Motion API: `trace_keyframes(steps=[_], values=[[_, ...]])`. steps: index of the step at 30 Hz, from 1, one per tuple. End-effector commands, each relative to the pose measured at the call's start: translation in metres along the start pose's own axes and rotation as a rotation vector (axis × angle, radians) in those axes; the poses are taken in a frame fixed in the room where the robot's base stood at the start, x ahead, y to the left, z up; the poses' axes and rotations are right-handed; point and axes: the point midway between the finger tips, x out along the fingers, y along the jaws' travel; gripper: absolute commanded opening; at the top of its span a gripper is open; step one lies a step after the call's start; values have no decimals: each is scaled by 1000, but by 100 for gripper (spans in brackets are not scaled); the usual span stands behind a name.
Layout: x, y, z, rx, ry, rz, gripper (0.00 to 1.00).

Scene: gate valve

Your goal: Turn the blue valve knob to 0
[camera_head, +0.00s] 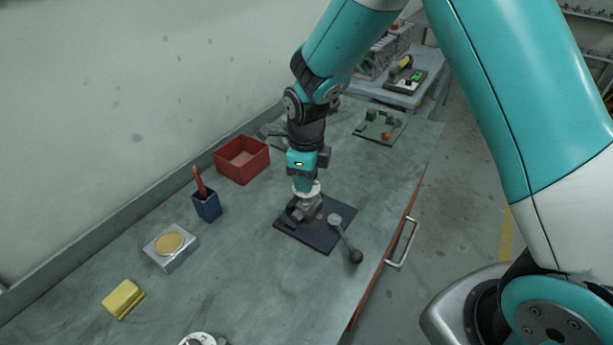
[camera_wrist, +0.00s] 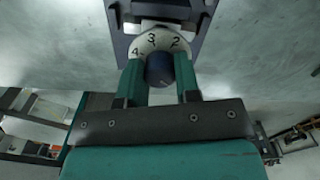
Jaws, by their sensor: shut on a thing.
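The blue valve knob (camera_wrist: 160,70) is dark blue and round in the wrist view. It sits in front of a pale dial (camera_wrist: 154,42) marked with 4, 3 and 2; other marks are hidden. My gripper (camera_wrist: 160,80) has its two green fingers on either side of the knob and is shut on it. In the head view my gripper (camera_head: 305,184) points down onto the valve, which stands on a dark base plate (camera_head: 314,240). The gripper hides the knob there. Which number the knob points to cannot be told.
A red box (camera_head: 242,160), a blue cup (camera_head: 207,207), a scale-like block (camera_head: 171,247) and a yellow sponge (camera_head: 123,299) lie left. A green board (camera_head: 380,127) lies behind. The bench between is clear.

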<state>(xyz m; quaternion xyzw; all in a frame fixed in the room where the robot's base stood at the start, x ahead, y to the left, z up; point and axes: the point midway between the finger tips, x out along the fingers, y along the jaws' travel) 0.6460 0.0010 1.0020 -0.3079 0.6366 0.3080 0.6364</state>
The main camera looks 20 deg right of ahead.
Motion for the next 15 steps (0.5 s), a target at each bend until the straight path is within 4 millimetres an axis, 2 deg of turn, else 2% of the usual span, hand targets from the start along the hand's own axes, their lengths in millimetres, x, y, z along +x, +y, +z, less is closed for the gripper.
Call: trace_keyframes(steps=[14,15], values=[[0,0,0,0,-1,0,7],[0,0,0,0,-1,0,33]])
